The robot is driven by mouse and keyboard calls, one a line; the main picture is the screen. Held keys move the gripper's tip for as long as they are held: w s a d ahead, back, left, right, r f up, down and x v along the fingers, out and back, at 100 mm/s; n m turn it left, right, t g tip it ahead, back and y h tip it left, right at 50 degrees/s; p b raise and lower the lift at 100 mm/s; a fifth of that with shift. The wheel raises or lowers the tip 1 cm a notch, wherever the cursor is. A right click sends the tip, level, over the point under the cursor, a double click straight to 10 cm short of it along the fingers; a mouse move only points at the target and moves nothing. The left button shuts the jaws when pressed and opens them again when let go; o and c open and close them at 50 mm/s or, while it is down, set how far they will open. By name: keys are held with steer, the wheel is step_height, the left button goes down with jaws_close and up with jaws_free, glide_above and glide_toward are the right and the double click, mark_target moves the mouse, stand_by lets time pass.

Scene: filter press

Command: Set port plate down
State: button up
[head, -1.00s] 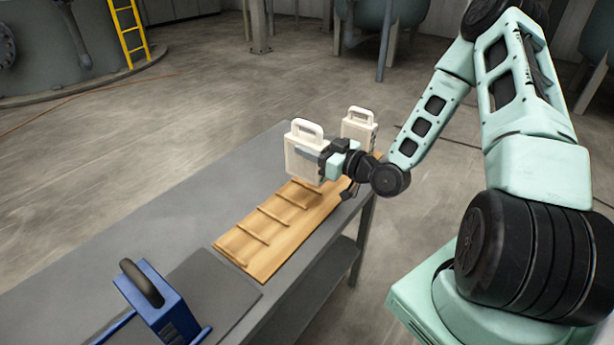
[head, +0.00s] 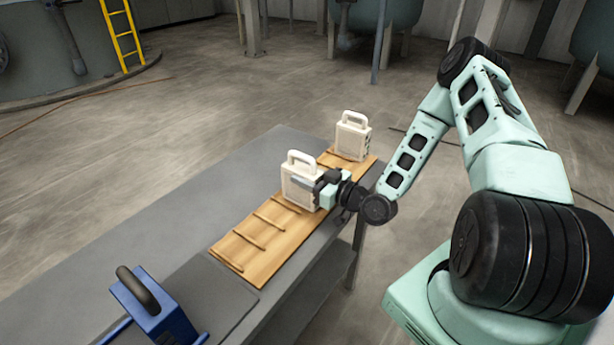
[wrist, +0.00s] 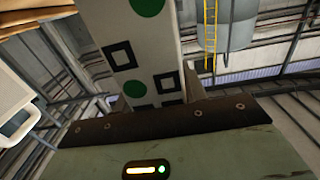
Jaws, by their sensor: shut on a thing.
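The port plate (head: 300,190) is a cream-white square plate with a loop handle on top. In the head view it is upright over the middle of the slatted wooden rack (head: 262,243). My gripper (head: 322,188) is shut on its right side. Its lower edge looks at or just above the rack slats; I cannot tell if it touches. In the wrist view the held plate (wrist: 150,50) shows green dots and black squares close to the jaws. A second similar white plate (head: 351,138) stands at the rack's far end.
The rack lies on a grey table (head: 180,215) along its right edge. A blue block with a dark handle (head: 150,305) stands at the near end beside a dark flat mat (head: 215,295). The table left of the rack is clear.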

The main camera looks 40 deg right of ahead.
steer(key=o, duration=1.2)
steer(key=shift+f, duration=0.1)
